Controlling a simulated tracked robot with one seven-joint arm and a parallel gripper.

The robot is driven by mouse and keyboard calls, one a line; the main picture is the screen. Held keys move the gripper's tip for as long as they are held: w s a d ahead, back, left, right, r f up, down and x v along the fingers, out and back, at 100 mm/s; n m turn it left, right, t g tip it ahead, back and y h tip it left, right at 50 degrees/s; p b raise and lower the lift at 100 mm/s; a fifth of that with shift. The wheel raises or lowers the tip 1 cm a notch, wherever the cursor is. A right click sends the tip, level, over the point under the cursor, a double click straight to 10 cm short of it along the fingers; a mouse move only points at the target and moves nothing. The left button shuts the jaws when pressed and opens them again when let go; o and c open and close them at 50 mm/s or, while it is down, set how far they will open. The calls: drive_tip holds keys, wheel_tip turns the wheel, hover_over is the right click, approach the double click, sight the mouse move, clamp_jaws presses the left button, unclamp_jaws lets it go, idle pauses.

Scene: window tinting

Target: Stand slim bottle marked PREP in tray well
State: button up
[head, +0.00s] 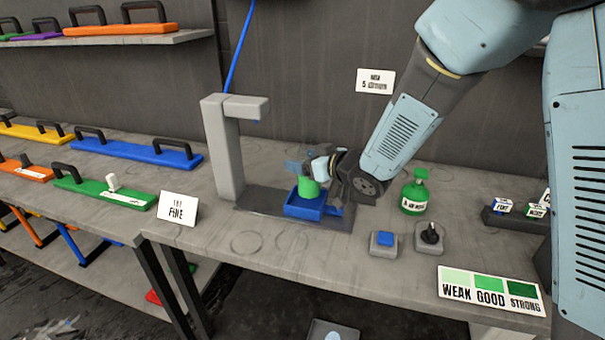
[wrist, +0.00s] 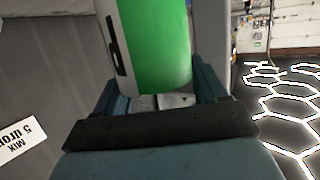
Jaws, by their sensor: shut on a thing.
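My gripper (head: 312,163) is shut on a green bottle (head: 308,187), at the blue tray (head: 303,211) under the grey stand. In the wrist view the bottle (wrist: 155,45) sits between the two fingers of my gripper (wrist: 157,90). It is green with a pale side strip bearing a dark mark. No PREP lettering can be read on it. The bottle looks roughly upright in the head view. My gripper hides its upper part, and I cannot tell whether its base touches the well floor.
A grey post with an overhanging arm (head: 226,150) stands close left of the tray. To the right are a labelled green bottle (head: 413,196), a blue button box (head: 384,242) and a knob box (head: 429,237). The bench front between the FINE card (head: 178,208) and the button box is clear.

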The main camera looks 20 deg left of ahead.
drive_tip(key=shift+w+a+f, duration=0.2)
drive_tip(key=shift+a+f, duration=0.3)
drive_tip(key=shift+f, duration=1.6)
drive_tip(key=o, duration=1.2)
drive_tip(key=shift+f, duration=0.1)
drive_tip(key=shift+d, duration=0.2)
drive_tip(key=v, duration=1.2)
drive_tip(key=shift+a, duration=0.1)
